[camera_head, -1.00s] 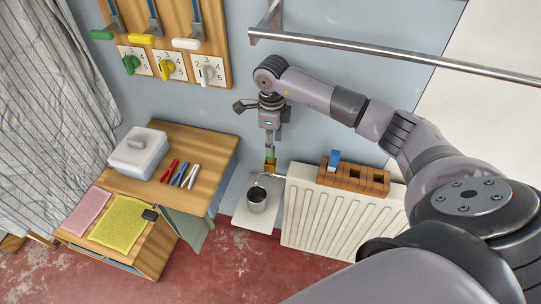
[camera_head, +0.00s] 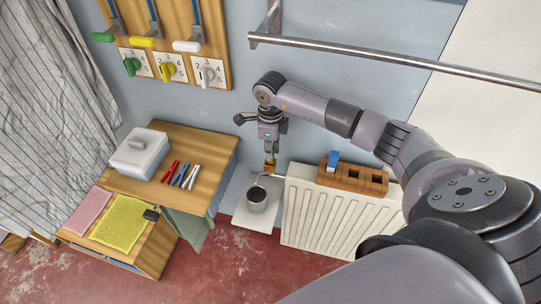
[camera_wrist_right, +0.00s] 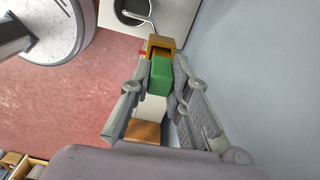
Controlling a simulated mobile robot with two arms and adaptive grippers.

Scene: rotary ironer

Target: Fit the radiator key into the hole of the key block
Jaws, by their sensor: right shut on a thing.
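The radiator key (camera_wrist_right: 160,76) is a green piece between the fingers of my right gripper (camera_wrist_right: 152,88) in the wrist view. A brass-coloured part (camera_wrist_right: 158,46) sits at its far end; I cannot tell whether they are joined. In the head view my right gripper (camera_head: 269,150) points down at the radiator's left end, just above the brass-coloured part (camera_head: 269,166). Its fingers are shut on the key and hide most of it there. The brown key block (camera_head: 353,178) lies on the radiator to the right, with dark square holes and a blue piece in it. My left gripper is not in view.
The white radiator (camera_head: 325,213) stands against the wall. A metal pot (camera_head: 256,199) stands on a pale shelf under a bent spout at its left. A steel rail (camera_head: 390,56) crosses above my right arm. A wooden cabinet (camera_head: 195,153) with pens and a white box is left.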

